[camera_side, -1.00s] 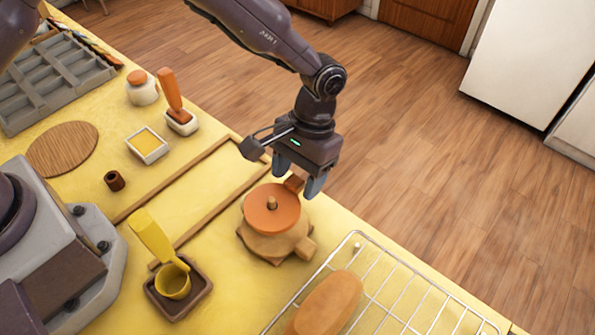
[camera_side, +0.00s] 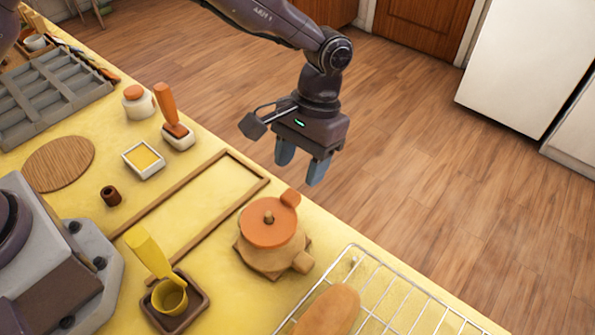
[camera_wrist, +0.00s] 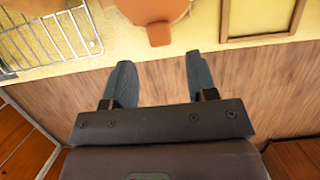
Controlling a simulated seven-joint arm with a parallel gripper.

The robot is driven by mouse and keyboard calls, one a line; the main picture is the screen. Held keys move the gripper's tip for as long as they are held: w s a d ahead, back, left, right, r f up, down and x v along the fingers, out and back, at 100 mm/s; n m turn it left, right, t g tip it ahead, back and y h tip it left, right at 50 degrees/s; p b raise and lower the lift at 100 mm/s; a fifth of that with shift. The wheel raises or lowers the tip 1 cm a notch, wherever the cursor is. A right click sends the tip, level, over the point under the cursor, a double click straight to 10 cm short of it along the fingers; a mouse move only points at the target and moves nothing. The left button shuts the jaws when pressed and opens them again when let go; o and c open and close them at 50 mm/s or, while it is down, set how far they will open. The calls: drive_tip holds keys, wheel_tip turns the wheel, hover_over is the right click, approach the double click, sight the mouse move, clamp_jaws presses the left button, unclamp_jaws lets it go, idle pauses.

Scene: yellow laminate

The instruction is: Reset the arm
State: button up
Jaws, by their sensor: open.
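My gripper (camera_side: 301,168) is open and empty, with its two blue-grey fingers pointing down. It hangs in the air above and beyond the table's far edge, apart from the pot. In the wrist view my gripper (camera_wrist: 160,82) also shows with fingers spread and nothing between them. The tan pot (camera_side: 283,254) with an orange lid (camera_side: 262,232) stands on the yellow table, on a wooden trivet. In the wrist view part of the pot's orange lid (camera_wrist: 158,32) shows at the top edge.
A wire rack (camera_side: 400,291) with a brown loaf (camera_side: 330,310) is at the front right. Air beyond the edge is clear.

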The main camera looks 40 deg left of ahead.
drive_tip(key=shift+v, duration=0.8)
drive_tip(key=s+a+r+t, duration=0.9)
drive_tip(key=s+a+r, duration=1)
drive_tip(key=a, duration=0.3)
drive_tip(key=shift+v, duration=0.85)
